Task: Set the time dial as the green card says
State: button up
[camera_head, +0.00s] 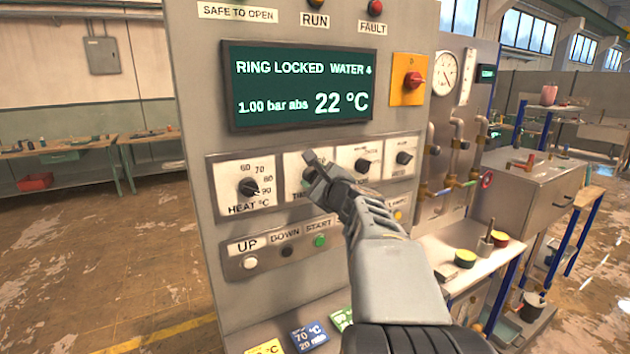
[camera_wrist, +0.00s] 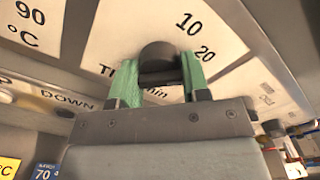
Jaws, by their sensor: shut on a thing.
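The time dial is a black knob (camera_wrist: 158,56) on a white plate marked "10", "20" and a partly covered "Ti… min" in the wrist view. My gripper (camera_wrist: 160,80) has its two green-padded fingers on either side of the knob and is shut on it. The way the knob points cannot be made out. In the head view my gripper (camera_head: 310,178) covers most of the time plate, second from left in the dial row. The green card (camera_head: 341,318) lies on the ledge below, partly hidden by my arm; its text cannot be read.
The heat dial (camera_head: 248,187) is left of the time dial, with two smaller dials at right. Below are the up button (camera_head: 250,262), a down button and a green start button (camera_head: 320,240). The screen (camera_head: 300,84) reads "RING LOCKED", "22 °C". A blue card (camera_head: 309,336) lies beside the green one.

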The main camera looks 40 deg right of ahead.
dwell(0.5)
jog(key=o, duration=0.9)
jog(key=s+b, duration=0.1)
jog(key=s, duration=0.3)
jog(key=s+a, duration=0.1)
jog(key=s, duration=0.4)
jog(key=s+a+b, duration=0.1)
jog(key=s, duration=0.3)
jog(key=shift+s+b, duration=0.3)
jog(key=shift+s, duration=0.05)
